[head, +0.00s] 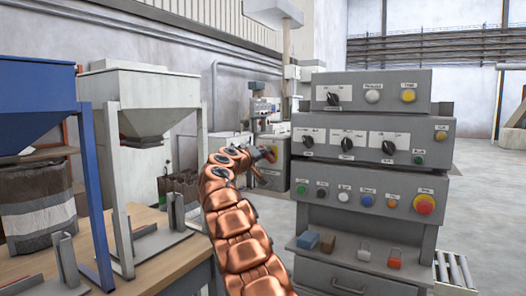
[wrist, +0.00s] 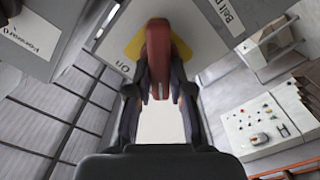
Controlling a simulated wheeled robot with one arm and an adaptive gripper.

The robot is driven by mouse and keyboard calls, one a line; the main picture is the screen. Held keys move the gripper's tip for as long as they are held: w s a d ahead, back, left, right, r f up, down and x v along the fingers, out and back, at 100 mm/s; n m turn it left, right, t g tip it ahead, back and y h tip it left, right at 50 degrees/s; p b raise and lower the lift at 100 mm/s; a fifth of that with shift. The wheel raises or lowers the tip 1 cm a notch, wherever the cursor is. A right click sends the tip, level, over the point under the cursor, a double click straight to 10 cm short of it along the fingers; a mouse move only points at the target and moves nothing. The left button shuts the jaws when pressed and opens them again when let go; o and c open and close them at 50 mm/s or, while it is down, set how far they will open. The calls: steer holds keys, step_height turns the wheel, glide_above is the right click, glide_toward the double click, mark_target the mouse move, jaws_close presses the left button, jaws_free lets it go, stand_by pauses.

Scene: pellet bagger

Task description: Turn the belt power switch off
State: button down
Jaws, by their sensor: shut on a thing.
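The belt power switch has a red handle (wrist: 157,40) on a yellow plate (wrist: 133,47), set on a light grey face in the wrist view. A label beginning "Belt p" (wrist: 232,12) is at the upper right of that face, and an "Off" label (wrist: 124,67) is to the left of the handle. My gripper (wrist: 163,88) is shut on the red handle, one finger on each side. In the head view my gripper (head: 264,157) is beside the left side of the grey control cabinet (head: 375,225). The switch face is not readable there.
The cabinet front carries several black knobs (head: 347,144), coloured buttons and a red emergency button (head: 424,204). A grey hopper (head: 138,88) and a blue hopper (head: 38,92) stand on a wooden table (head: 160,265) at left.

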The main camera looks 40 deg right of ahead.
steer(key=shift+d+f+n+p, duration=0.15)
steer(key=shift+n+p, duration=1.1)
steer(key=shift+n, duration=0.85)
steer(key=shift+f+n+p, duration=0.1)
steer(key=shift+n+p, duration=1.1)
steer(key=shift+n, duration=0.9)
steer(key=c, duration=1)
jaws_free()
steer(key=shift+c, duration=0.2)
